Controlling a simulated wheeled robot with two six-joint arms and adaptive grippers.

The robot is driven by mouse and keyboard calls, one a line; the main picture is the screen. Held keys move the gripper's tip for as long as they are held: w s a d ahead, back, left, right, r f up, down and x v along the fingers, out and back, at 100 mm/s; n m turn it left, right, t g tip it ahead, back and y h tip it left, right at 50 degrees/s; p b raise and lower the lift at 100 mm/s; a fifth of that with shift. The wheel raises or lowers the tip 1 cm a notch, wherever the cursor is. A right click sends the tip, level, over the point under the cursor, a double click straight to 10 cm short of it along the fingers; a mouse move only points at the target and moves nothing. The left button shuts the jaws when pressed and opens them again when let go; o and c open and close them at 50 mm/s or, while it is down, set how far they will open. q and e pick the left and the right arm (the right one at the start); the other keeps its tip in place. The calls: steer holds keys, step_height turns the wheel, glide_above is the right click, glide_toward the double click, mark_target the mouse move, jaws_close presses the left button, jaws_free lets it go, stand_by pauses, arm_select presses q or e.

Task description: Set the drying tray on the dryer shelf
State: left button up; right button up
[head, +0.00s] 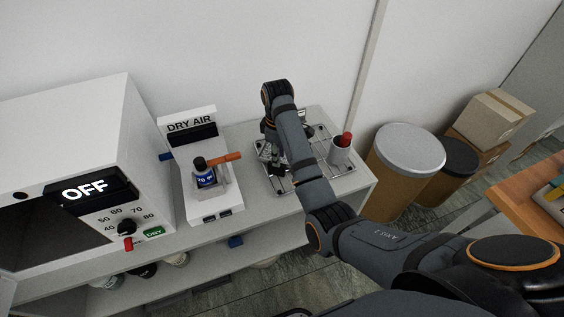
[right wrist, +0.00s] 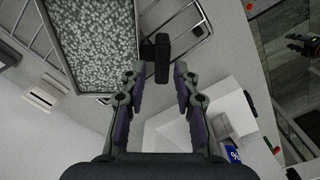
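The drying tray (right wrist: 95,45), a dark-rimmed tray full of grey granules, lies on a wire rack at the upper left of the right wrist view. Its dark handle (right wrist: 162,58) sticks out between my right gripper's fingertips (right wrist: 159,70). The fingers are open, with a gap on each side of the handle. In the head view my right gripper (head: 275,163) points down over the rack and hides most of the tray. The dryer (head: 105,165) stands at left with an OFF display and a dark opening; its shelf is not clear to see. My left gripper seems to show small at the right wrist view's edge (right wrist: 303,45).
A dry air unit (head: 212,205) with an orange lever stands between dryer and rack. Drums (head: 405,170) and cartons (head: 495,118) are beyond the bench's right end.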

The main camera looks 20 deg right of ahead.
step_height(320, 180, down, 5)
steer(key=b, duration=0.3)
steer(key=shift+s+a, duration=0.1)
steer(key=shift+s, duration=0.05)
steer(key=shift+f, duration=0.1)
steer(key=c, duration=0.6)
arm_select(q)
steer(key=f, duration=0.1)
steer(key=d+f, duration=0.1)
steer(key=f, duration=0.1)
steer(key=shift+w+f, duration=0.15)
steer(key=shift+f, duration=0.05)
arm_select(e)
jaws_close()
